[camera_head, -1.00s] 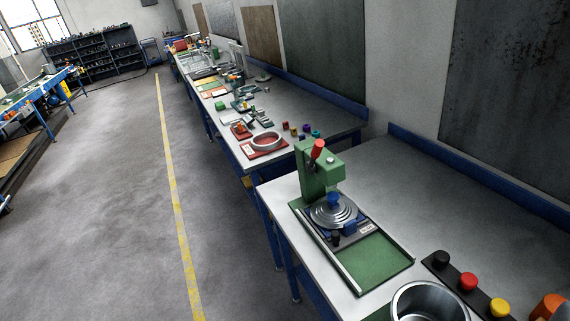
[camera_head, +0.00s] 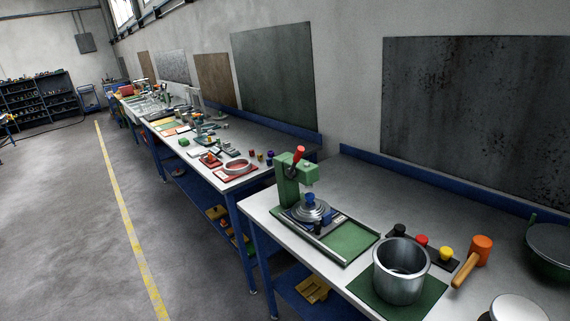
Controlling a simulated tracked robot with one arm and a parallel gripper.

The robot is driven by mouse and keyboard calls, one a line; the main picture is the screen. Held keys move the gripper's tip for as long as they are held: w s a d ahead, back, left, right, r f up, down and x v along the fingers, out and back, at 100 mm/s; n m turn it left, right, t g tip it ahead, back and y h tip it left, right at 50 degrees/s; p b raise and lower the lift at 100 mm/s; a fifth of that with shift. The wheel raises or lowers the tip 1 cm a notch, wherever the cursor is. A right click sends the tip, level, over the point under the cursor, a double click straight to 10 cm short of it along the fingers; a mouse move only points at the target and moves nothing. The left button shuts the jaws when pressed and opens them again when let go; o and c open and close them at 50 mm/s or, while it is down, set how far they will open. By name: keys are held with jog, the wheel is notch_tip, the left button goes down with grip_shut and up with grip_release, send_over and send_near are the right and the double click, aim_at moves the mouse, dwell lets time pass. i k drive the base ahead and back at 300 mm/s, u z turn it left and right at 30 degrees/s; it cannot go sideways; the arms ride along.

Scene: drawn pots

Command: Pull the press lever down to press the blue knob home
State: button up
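A green press (camera_head: 289,181) stands on the near workbench, at the back left of a green base plate (camera_head: 349,238). Its lever has a red grip (camera_head: 299,152) and points up. A blue knob (camera_head: 310,198) sits on top of a round silver lid (camera_head: 312,211), under the press head. Whether the knob touches the head or is fully seated is too small to tell. My gripper is not in view.
A steel pot (camera_head: 401,270) stands on a green mat right of the press. Black (camera_head: 399,230), red (camera_head: 421,240) and yellow (camera_head: 446,253) knobs sit on a dark strip behind it. An orange-headed mallet (camera_head: 480,250) lies to the right. The floor left of the bench is clear.

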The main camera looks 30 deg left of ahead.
aim_at(291, 173)
jog(key=u, duration=0.8)
jog(key=i, duration=1)
jog(key=k, duration=0.5)
jog(key=z, duration=0.7)
jog(key=i, duration=1.45)
jog(key=u, duration=0.4)
